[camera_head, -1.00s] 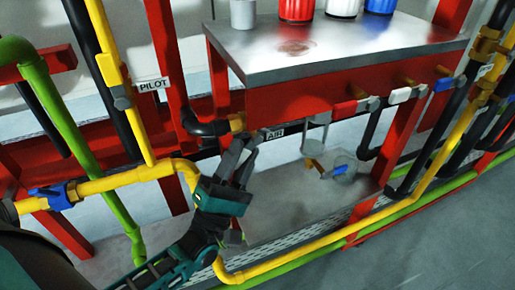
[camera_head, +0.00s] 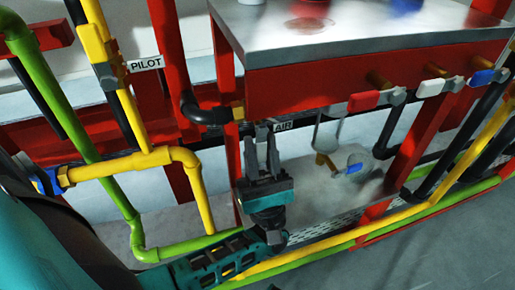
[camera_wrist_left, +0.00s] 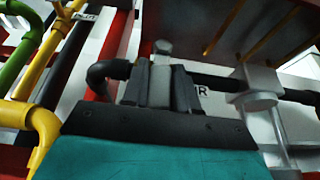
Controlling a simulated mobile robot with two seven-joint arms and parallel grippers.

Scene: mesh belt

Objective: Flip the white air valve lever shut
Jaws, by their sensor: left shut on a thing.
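The AIR label (camera_head: 283,125) is on the dark pipe under the red-fronted steel table. My left gripper (camera_head: 262,132) is beside that label, fingers pointing up at the pipe. In the left wrist view its fingers (camera_wrist_left: 160,85) are shut on a pale grey-white piece that appears to be the air valve lever (camera_wrist_left: 160,88). A round valve knob (camera_wrist_left: 161,48) shows just above it. The fingers hide most of the lever in the head view. My right gripper is not in view.
A red lever (camera_head: 363,101), a white lever (camera_head: 431,88) and a blue lever (camera_head: 483,77) line the table's front (camera_head: 350,75). A yellow pipe (camera_head: 120,166) with a blue valve and a green pipe (camera_head: 70,120) run at the left. The PILOT label (camera_head: 146,63) is above them.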

